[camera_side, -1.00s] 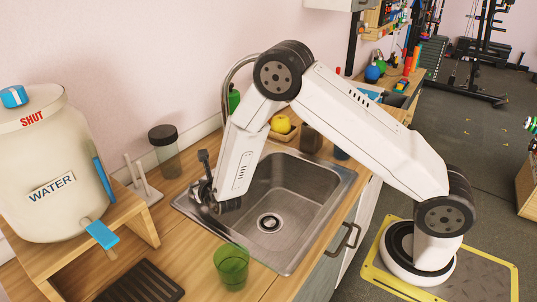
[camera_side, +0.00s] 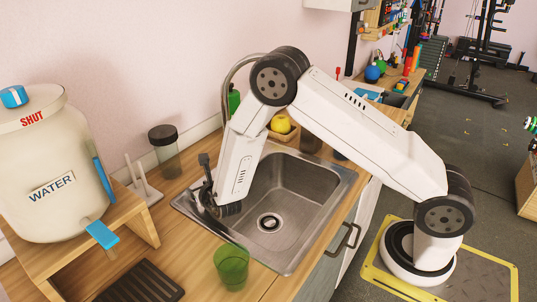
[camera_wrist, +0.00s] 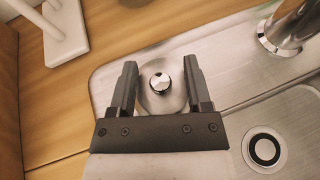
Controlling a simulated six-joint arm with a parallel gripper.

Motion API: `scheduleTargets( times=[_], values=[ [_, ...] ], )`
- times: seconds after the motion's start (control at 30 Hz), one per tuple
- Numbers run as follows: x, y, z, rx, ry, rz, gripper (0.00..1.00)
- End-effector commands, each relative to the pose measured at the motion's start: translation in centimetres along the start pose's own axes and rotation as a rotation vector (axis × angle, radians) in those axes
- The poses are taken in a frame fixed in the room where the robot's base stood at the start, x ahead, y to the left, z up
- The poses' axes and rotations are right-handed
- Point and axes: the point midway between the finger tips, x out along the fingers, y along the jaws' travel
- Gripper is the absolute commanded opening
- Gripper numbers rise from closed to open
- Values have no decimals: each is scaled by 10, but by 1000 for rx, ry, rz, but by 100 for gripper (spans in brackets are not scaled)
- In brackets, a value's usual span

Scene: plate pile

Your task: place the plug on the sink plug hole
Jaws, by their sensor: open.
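The plug (camera_wrist: 160,82), a round metal disc with a shiny knob on top, sits on the sink's steel rim at its left side in the wrist view. My gripper (camera_wrist: 160,80) is open, with one finger on each side of the plug's knob. In the side view my gripper (camera_side: 208,212) is low over the left rim of the sink (camera_side: 262,256), and the plug is hidden there. The plug hole (camera_side: 269,223) is uncovered in the basin floor, and it also shows at the lower right of the wrist view (camera_wrist: 264,150).
The faucet (camera_wrist: 290,28) rises behind the basin. A green glass (camera_side: 231,266) stands on the counter in front of the sink. A white peg stand (camera_side: 146,192), a lidded jar (camera_side: 166,158) and a water container (camera_side: 55,170) are to the left. The basin is empty.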

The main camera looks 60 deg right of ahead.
Motion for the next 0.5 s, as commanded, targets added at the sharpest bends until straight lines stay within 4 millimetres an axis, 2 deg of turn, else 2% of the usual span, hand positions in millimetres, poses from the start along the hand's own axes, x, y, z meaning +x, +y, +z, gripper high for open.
scheduleTargets(
  times=[0.27,0.5],
  values=[
    [-6,0,0,0,0,0,63],
    [-27,1,0,-1,0,2,63]
  ],
)
